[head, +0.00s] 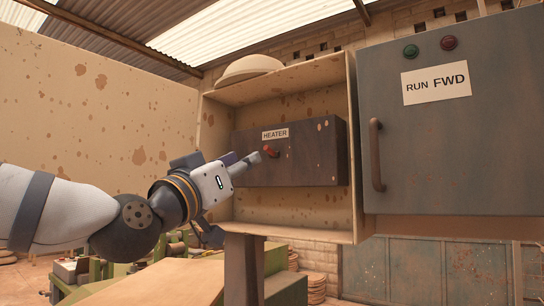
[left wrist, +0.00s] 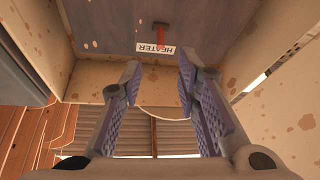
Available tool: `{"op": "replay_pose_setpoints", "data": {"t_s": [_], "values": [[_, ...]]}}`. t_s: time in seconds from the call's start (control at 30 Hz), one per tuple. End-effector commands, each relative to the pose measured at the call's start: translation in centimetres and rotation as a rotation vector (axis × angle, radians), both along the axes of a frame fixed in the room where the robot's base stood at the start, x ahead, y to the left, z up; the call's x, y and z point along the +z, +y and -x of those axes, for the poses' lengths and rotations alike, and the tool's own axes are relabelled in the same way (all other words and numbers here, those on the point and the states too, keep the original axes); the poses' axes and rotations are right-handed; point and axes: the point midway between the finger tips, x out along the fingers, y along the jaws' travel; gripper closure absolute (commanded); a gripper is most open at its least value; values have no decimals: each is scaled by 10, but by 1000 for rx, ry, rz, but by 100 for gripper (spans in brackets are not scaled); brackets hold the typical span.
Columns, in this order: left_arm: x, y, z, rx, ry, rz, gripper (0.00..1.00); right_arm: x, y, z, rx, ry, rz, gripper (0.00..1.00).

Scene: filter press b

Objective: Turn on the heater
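The heater box (head: 312,165) is a dark, rust-spotted box with a white HEATER label (head: 275,134). It sits inside an open-fronted beige cabinet (head: 352,150). A red switch (head: 270,151) sticks out below the label. In the left wrist view, the switch (left wrist: 162,33) and the label (left wrist: 155,48) appear upside down, beyond the fingertips. My left gripper (head: 248,163) is just left of the switch in the head view. In the left wrist view, the gripper (left wrist: 158,75) has its two fingers apart with nothing between them. My right gripper is not in view.
A grey panel (head: 450,150) with a handle (head: 376,155), a RUN FWD label, a green button (head: 410,51) and a red button (head: 449,43) stands at the right. A pale dome-shaped object (head: 248,68) lies on top of the cabinet. The cabinet's side walls flank the heater box.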

Motion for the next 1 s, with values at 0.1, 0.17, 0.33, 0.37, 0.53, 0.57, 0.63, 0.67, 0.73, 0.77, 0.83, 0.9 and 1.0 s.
{"op": "replay_pose_setpoints", "data": {"t_s": [0.1,0.17,0.33,0.37,0.53,0.57,0.63,0.67,0.73,0.77,0.83,0.9,1.0], "values": [[5,-14,-29,0,8,-1,70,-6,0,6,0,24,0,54],[10,-21,-44,2,10,0,70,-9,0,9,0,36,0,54],[23,-38,-73,0,11,0,70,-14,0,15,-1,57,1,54],[26,-39,-76,1,9,0,70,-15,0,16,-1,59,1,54],[34,-46,-86,0,7,0,70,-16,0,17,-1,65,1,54],[35,-46,-86,0,6,0,70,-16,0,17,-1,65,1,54],[37,-46,-87,0,5,1,70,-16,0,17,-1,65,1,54],[37,-46,-87,0,5,0,70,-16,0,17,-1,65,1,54],[37,-46,-87,0,5,0,70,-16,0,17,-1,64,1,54],[37,-46,-86,0,5,0,70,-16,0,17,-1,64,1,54],[37,-46,-86,0,5,0,72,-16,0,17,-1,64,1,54],[37,-46,-86,0,5,0,88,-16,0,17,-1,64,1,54],[37,-46,-86,0,5,0,100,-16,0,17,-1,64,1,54]]}}
